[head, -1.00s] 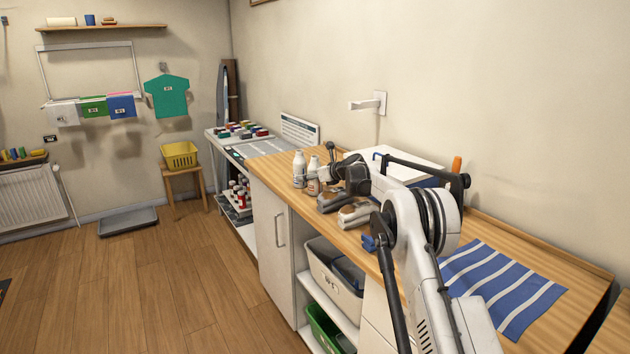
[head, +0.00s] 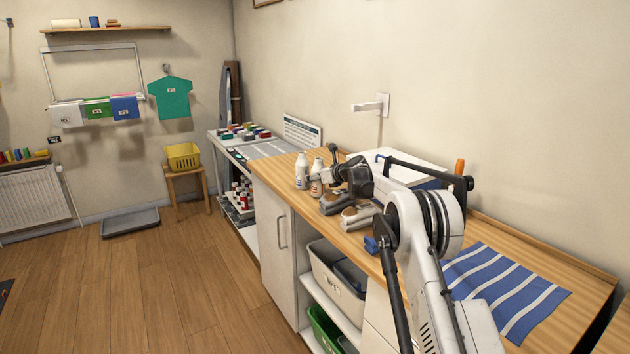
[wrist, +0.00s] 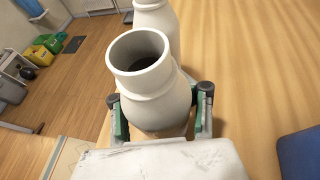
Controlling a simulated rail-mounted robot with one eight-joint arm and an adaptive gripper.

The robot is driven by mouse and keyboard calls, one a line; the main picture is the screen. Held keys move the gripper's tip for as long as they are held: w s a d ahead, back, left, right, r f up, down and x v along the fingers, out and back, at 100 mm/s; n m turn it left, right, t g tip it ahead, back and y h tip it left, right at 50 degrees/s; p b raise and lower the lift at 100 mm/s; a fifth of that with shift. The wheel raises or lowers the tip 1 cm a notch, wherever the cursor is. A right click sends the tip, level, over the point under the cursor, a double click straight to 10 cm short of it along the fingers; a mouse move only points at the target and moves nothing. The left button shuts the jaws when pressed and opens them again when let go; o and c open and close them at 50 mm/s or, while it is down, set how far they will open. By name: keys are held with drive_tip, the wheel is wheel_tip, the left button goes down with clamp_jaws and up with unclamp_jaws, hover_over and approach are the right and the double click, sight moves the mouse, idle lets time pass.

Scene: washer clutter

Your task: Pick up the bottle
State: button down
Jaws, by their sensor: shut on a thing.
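A white open-mouthed bottle (wrist: 152,95) stands between the two fingers of my gripper (wrist: 160,98) in the wrist view, and the fingers are shut on its sides. In the head view this bottle (head: 316,176) appears upright at the counter, with a brownish label; my gripper (head: 324,180) reaches it from the right. I cannot tell whether its base touches the counter. A second white bottle (head: 301,170) stands just beyond it and also shows at the top of the wrist view (wrist: 157,14). The held bottle's lower part is hidden by my gripper.
Grey-brown shoes (head: 357,217) lie on the wooden counter (head: 440,226) beside my arm. A white box-like object (head: 408,165) stands behind the arm. A striped blue cloth (head: 510,290) covers the near counter. A shelf with small coloured items (head: 243,132) adjoins the far end.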

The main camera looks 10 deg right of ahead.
drive_tip(key=shift+r, duration=0.15)
drive_tip(key=s+a+r+p, duration=0.1)
drive_tip(key=s+a+r, duration=0.6)
drive_tip(key=a+r, duration=0.2)
drive_tip(key=shift+s+r, duration=0.3)
drive_tip(key=shift+r, duration=0.55)
drive_tip(key=shift+d, duration=0.1)
